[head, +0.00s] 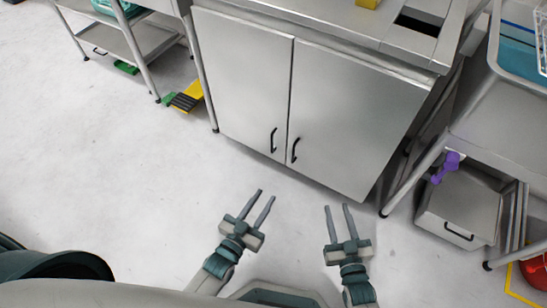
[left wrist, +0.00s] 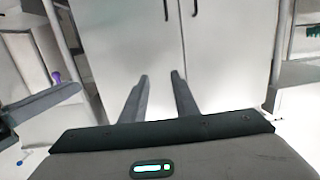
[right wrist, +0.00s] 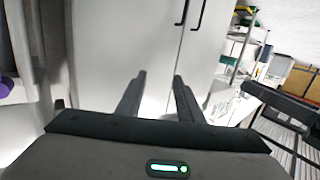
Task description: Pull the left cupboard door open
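The left cupboard door (head: 240,75) is a flat grey metal panel and looks shut, level with the right door (head: 350,115). Its black bar handle (head: 273,140) is upright near the seam, low on the door. The wrist pictures are turned over, so this door (left wrist: 232,50) and its handle (left wrist: 195,8) lie right of the seam in the left wrist view; the handle (right wrist: 200,14) does too in the right wrist view. My left gripper (head: 266,194) is open and empty, short of the handle. My right gripper (head: 337,205) is open and empty, in front of the right door.
The right door's handle (head: 294,150) is close beside the seam. A metal shelf cart (head: 120,45) stands left, with a yellow and black pedal (head: 188,97) by the cupboard. A sink stand with a grey box (head: 460,205) is on the right. The floor (head: 130,170) before the cupboard is clear.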

